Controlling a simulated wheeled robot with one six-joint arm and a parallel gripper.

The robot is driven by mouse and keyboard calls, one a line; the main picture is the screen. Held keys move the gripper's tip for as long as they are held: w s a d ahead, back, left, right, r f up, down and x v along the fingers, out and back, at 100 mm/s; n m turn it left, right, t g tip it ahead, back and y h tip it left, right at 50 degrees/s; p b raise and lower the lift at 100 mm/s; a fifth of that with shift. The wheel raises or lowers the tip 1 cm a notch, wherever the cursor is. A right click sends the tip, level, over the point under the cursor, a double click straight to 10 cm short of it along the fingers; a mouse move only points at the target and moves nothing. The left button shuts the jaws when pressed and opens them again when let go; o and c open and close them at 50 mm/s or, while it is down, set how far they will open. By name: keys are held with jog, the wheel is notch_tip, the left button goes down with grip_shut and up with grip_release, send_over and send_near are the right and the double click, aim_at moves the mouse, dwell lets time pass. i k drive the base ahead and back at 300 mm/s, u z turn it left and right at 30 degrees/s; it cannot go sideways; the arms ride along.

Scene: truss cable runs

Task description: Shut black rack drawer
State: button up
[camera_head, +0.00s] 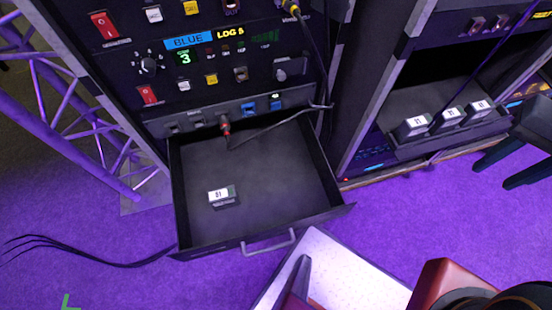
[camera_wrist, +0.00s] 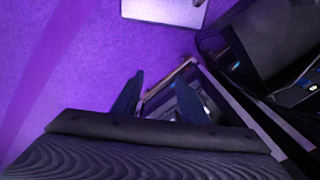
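The black rack drawer (camera_head: 262,175) is pulled out of the rack below its control panel. Its grey bar handle (camera_head: 268,243) is on the front face. A small block with a white label (camera_head: 222,197) lies inside on the left. The handle seems to show past the fingers, but I cannot tell for sure. No contact with the drawer is visible.
A black cable with a red plug (camera_head: 226,127) hangs from the panel across the drawer's back. A second rack (camera_head: 420,100) with labelled blocks stands right. A white-topped case (camera_head: 345,275) is close in front. Truss (camera_head: 75,110) is left; loose cables (camera_head: 80,250) lie on purple floor.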

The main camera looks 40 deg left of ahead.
aim_at(284, 181)
jog(key=u, duration=2.55)
jog(key=k, duration=1.15)
jog(key=z, duration=0.25)
